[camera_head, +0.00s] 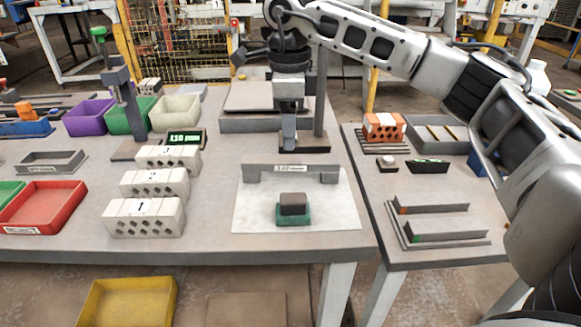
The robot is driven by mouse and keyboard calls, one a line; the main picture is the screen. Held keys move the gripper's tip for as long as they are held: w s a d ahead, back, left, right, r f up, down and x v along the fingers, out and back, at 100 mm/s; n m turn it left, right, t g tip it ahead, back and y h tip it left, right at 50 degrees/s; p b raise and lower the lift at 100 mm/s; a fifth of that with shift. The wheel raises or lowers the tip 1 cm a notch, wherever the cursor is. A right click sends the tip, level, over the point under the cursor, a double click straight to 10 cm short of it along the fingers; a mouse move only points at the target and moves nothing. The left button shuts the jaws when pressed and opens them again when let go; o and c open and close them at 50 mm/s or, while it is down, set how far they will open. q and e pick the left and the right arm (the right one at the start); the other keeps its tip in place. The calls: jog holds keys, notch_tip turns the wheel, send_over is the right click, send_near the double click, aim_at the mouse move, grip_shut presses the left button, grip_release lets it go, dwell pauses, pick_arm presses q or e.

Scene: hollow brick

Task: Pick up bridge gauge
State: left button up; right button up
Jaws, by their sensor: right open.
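The bridge gauge (291,173) is a grey bar with a leg at each end and a small white label on its front. It stands upright on a pale plate (338,212) on the main table. My right gripper (289,146) reaches down from above, its fingertips pointing down just behind the middle of the gauge in the picture. It is open with nothing seen in it; the exact gap to the gauge cannot be told. A small dark block on a green base (293,209) sits in front of the gauge. My left gripper is out of view.
Hollow bricks marked 1 (144,218), 2 and 3 stand left of the plate. A dark post (320,95) rises close behind my gripper. A red tray (42,207) lies left. The side table (365,160) holds an orange brick (384,127) and dark fixtures.

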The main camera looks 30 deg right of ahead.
aim_at(291, 159)
notch_tip(291, 159, down, 8)
jog(key=shift+s+f, duration=0.1)
jog(key=shift+s, duration=0.05)
grip_shut()
dwell(0.4)
